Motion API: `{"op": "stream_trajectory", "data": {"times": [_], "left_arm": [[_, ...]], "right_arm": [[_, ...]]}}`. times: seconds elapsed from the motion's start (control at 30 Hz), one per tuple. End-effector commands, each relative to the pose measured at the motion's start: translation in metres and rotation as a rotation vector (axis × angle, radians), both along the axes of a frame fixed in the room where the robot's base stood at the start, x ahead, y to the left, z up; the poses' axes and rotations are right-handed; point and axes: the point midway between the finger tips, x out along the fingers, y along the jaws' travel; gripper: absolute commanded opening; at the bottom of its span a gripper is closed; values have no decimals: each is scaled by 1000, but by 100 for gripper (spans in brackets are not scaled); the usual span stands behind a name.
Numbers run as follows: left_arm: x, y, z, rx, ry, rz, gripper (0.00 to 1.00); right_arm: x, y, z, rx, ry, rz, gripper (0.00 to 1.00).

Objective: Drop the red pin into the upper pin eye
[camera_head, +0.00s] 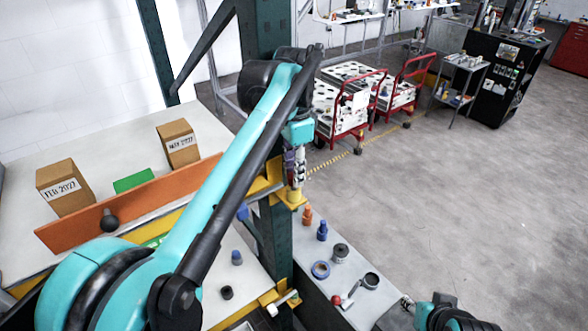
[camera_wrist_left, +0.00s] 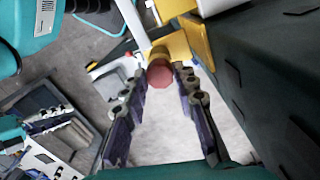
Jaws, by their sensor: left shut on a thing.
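My left gripper (camera_head: 297,180) points down beside the dark green post, just above a yellow bracket (camera_head: 290,199) with a round eye-like end. In the left wrist view the fingers (camera_wrist_left: 163,75) are shut on the red pin (camera_wrist_left: 160,74), whose round pinkish-red end shows between the tips. The yellow bracket (camera_wrist_left: 178,46) is right behind the pin in that view. The pin's lower part is hidden, so I cannot tell whether it is inside the eye. My right gripper (camera_head: 407,303) is at the bottom edge, partly shown and apart from these things.
The dark post (camera_head: 279,237) stands right next to my left gripper. A grey shelf (camera_head: 375,305) below holds an orange fitting (camera_head: 307,216), a blue fitting (camera_head: 322,231), rings and a red-knobbed lever (camera_head: 337,299). Boxes (camera_head: 178,143) stand on the left table. Open floor lies at right.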

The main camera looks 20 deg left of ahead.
Motion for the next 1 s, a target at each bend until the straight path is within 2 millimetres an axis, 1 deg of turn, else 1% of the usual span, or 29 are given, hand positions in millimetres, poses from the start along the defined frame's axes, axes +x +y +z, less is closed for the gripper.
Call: {"op": "stream_trajectory", "data": {"times": [0.63, 0.67, 0.7, 0.73, 0.77, 1.0], "left_arm": [[0, 0, -17, 0, 0, 0, 0], [0, 0, -17, 0, 0, 0, 31], [0, 0, -17, 0, 0, 0, 41], [0, 0, -16, 0, 0, 0, 49], [0, 0, -16, 0, 0, 0, 52], [0, 0, -16, 0, 0, 0, 52]], "right_arm": [[0, 0, -11, 0, 0, 0, 40], [0, 0, -11, 0, 0, 0, 40], [0, 0, -10, 0, 0, 0, 40], [0, 0, -10, 0, 0, 0, 40], [0, 0, -10, 0, 0, 0, 40], [0, 0, -10, 0, 0, 0, 40]]}}
